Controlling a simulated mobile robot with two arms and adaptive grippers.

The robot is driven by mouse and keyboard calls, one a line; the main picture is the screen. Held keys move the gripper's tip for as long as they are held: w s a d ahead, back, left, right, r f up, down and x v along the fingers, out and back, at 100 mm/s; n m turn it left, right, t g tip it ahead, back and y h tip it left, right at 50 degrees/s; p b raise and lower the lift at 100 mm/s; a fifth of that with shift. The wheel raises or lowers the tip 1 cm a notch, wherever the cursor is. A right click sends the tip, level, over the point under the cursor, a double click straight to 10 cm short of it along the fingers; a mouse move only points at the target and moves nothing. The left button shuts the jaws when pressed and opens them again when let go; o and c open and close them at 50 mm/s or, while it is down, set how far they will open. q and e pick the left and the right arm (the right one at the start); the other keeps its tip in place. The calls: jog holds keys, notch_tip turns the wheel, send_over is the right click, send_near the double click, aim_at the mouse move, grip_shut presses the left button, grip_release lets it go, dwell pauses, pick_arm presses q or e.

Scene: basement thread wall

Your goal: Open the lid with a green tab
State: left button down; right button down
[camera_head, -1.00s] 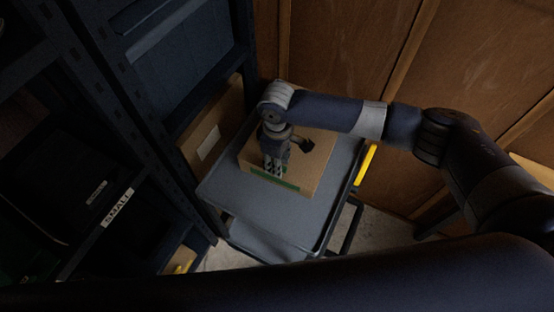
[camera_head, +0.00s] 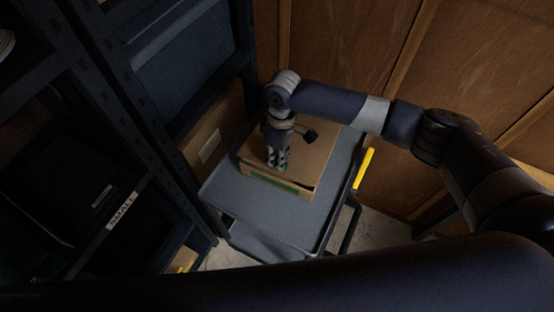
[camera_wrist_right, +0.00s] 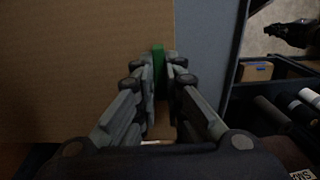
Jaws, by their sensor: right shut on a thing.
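A brown cardboard box (camera_head: 300,191) sits on the grey cart, with a flat lid (camera_head: 313,160) on top. The lid's front edge stands slightly up, with a dark gap under it at the right front corner. A green strip (camera_head: 273,181) shows on the box's front side. My right gripper (camera_head: 276,167) points down at the lid's front edge. In the right wrist view its fingers (camera_wrist_right: 167,68) are closed on the green tab (camera_wrist_right: 158,62), which is partly hidden between them. My left gripper is not in view.
The cart's grey top (camera_head: 255,207) has free room in front of the box. A yellow handle (camera_head: 364,168) is on its right side. A dark shelf rack with a "SMALL" label (camera_head: 121,210) stands at the left. A wooden wall (camera_head: 340,45) is behind.

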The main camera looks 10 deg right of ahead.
jog(key=w+d+r+g+p, duration=0.1)
jog(key=w+d+r+p, duration=0.1)
jog(key=r, duration=0.5)
jog(key=w+d+r+g+y+p, duration=0.1)
jog(key=w+r, duration=0.3)
jog(key=r, duration=0.4)
jog(key=shift+w+d+g+y+p, duration=0.35)
jog(key=shift+d+p, duration=0.2)
jog(key=shift+p, duration=0.3)
jog(key=c, duration=1.7)
grip_release()
jog(key=v, duration=1.2)
jog(key=shift+a, duration=0.1)
